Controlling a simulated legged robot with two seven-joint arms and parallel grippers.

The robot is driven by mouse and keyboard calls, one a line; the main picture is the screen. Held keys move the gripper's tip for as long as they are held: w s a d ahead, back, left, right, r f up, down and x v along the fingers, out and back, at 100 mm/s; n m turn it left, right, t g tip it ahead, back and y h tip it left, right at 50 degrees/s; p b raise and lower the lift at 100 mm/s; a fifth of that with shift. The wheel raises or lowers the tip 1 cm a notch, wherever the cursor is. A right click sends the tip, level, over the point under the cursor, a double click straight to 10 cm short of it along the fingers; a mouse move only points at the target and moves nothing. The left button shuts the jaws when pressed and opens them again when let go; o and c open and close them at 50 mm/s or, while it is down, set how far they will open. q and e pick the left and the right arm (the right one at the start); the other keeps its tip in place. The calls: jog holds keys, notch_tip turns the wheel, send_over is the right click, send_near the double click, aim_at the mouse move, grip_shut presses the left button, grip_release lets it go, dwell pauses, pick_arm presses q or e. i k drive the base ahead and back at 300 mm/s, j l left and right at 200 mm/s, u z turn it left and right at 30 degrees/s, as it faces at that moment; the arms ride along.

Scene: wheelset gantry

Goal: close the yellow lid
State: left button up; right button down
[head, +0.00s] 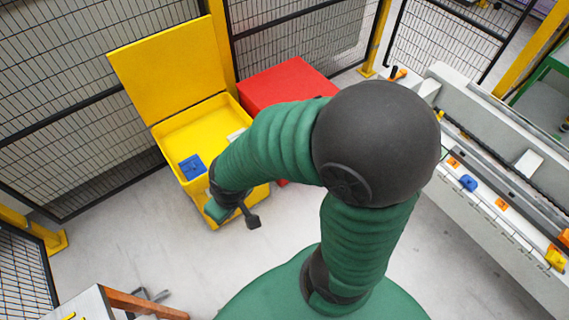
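The yellow lid (172,65) stands raised at the back of the yellow bin (185,127), leaning back near the mesh fence. The bin is open at the top. A blue item (192,167) and a pale item (236,135) lie in it. One green and black arm of mine, which I take for the right one, reaches left across the view. Its gripper (235,212) is at the bin's front right corner, well below the lid and apart from it. The forearm hides part of the bin's right side. The gripper's finger opening is unclear. My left gripper does not show.
A red box (285,85) stands right of the bin, partly behind my arm. Mesh fence (85,110) closes off the back and left. A grey machine bench (490,170) runs along the right. A table corner (85,305) is at the lower left.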

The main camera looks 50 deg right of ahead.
aim_at(165, 73)
jog(key=z, duration=1.05)
jog(key=i+l, duration=0.45)
jog(key=i, duration=0.2)
jog(key=i+l, duration=0.4)
jog(key=i, duration=0.2)
jog(key=i+l, duration=0.45)
jog(key=i, duration=0.2)
